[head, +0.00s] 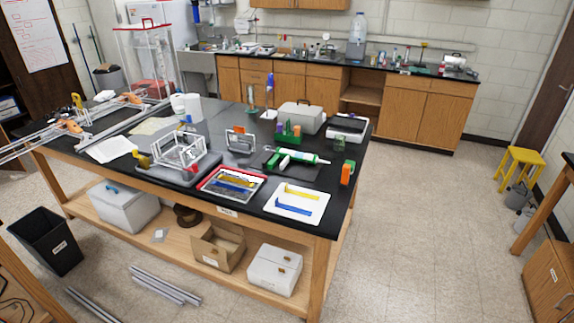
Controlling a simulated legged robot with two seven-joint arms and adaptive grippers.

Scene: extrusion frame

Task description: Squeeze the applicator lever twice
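The applicator (303,156) is a green and white tube-like tool. It lies on its side on a dark mat on the black-topped workbench (232,219), right of the bench's middle. Its green handle end is at the left and its pale tip points right. Its lever is too small to make out. Neither of my grippers is in view, and nothing is seen touching the applicator.
A metal extrusion frame (180,152) sits on a grey tray left of the applicator. A red-rimmed tray (231,184) and a white tray (297,203) lie at the front edge. A grey case (301,116) stands behind. An orange block (347,172) stands at the right edge. Floor at right is open.

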